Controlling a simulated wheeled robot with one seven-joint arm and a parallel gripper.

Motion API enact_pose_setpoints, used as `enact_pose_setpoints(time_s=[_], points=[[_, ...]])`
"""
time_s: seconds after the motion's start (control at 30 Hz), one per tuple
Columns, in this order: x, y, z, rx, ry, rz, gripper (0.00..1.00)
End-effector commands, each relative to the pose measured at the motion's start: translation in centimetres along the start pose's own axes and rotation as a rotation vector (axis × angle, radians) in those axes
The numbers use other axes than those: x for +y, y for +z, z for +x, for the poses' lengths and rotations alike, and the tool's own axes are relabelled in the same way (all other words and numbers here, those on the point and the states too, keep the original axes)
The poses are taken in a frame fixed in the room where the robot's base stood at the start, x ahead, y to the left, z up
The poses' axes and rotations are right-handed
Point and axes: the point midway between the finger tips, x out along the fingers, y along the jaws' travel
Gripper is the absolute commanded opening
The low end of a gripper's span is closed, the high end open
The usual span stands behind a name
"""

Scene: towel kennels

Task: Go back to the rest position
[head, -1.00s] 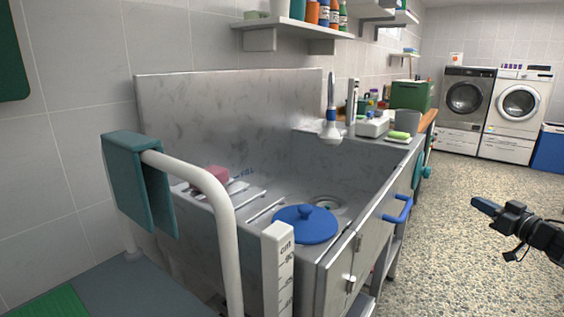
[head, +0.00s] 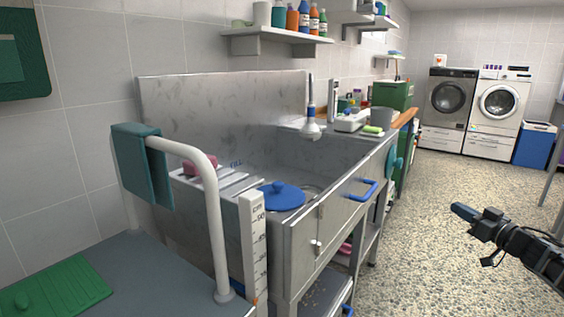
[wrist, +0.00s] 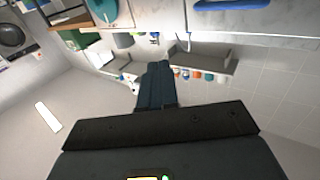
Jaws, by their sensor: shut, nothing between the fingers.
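My gripper (head: 464,211) is at the right of the head view, over the speckled floor and to the right of the steel sink unit (head: 303,237). Its fingers are shut with nothing held, and it is apart from everything around it. In the wrist view the shut fingers (wrist: 154,85) point toward the wall, and the picture there is upside down.
A blue lid (head: 281,197) lies on the sink. A white rail with a teal towel (head: 143,165) and a measuring post (head: 254,250) stand nearer. A blue handle (head: 365,190) sticks out from the sink front. Washing machines (head: 497,112) stand far back. The floor (head: 430,270) is open.

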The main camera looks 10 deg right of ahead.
Motion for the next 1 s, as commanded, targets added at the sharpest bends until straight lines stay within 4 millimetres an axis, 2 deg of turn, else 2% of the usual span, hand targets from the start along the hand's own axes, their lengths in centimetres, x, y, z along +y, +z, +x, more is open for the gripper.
enact_pose_setpoints(time_s=[0.17, 0.37, 0.47, 0.57, 0.7, 0.77, 0.87, 1.0], points=[[-3.7, 1.8, 1.2, 0.027, -0.023, 0.024, 0.00], [-9.6, 4.3, 2.3, 0.073, -0.046, 0.064, 0.00], [-13.6, 5.9, 2.7, 0.102, -0.056, 0.094, 0.00], [-18.8, 7.6, 2.6, 0.137, -0.061, 0.134, 0.00], [-26.1, 9.5, 1.4, 0.182, -0.052, 0.191, 0.00], [-28.9, 10.1, 0.5, 0.196, -0.041, 0.214, 0.00], [-33.2, 10.9, -1.5, 0.214, -0.019, 0.249, 0.00], [-38.5, 11.7, -5.1, 0.222, 0.023, 0.290, 0.00]])
